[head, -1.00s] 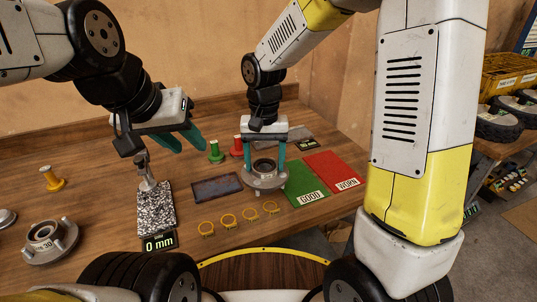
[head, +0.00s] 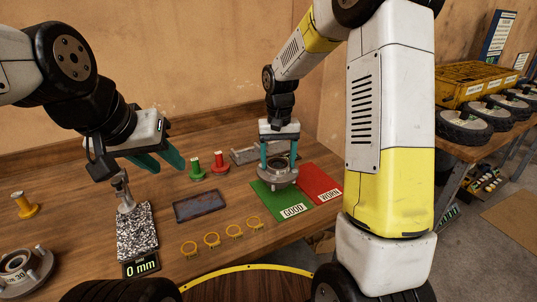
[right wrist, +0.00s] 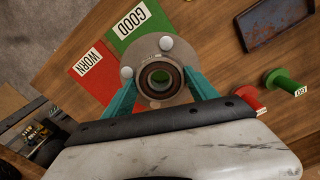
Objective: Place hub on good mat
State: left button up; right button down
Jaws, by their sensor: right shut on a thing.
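A grey flanged hub (head: 278,176) with a round bore is held between the teal fingers of my right gripper (head: 279,160). It is upright over the back part of the green GOOD mat (head: 296,203); I cannot tell whether it touches the mat. In the right wrist view the hub (right wrist: 158,74) sits between both fingers, with green showing through its bore, and it covers part of the GOOD mat (right wrist: 136,22). The red WORN mat (head: 321,183) lies beside the green one. My left gripper (head: 160,162) is open and empty above the table at left.
A gauge stands on a speckled plate (head: 137,232) with a 0 mm display (head: 142,265). Another hub (head: 22,270) lies at far left. Several yellow rings (head: 212,240), a dark tray (head: 201,205), and green (head: 194,168), red (head: 220,163) and yellow (head: 25,206) spools stand on the table.

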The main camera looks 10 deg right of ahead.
jog(key=shift+f, duration=1.65)
jog(key=shift+f, duration=0.1)
jog(key=shift+c, duration=1.2)
grip_release()
jog(key=shift+f, duration=0.1)
notch_tip(320, 180, up, 12)
jog(key=shift+s+r, duration=0.1)
jog(key=s+d+r+t+y, duration=0.1)
jog(key=s+d+r+t, duration=0.1)
jog(key=s, duration=0.9)
jog(key=s+d+r+t+y, duration=0.1)
jog(key=s+r+t, duration=0.3)
jog(key=s, duration=0.7)
jog(key=shift+s+d+r+n, duration=0.15)
jog(key=shift+d+r+n, duration=0.2)
jog(key=shift+r, duration=0.55)
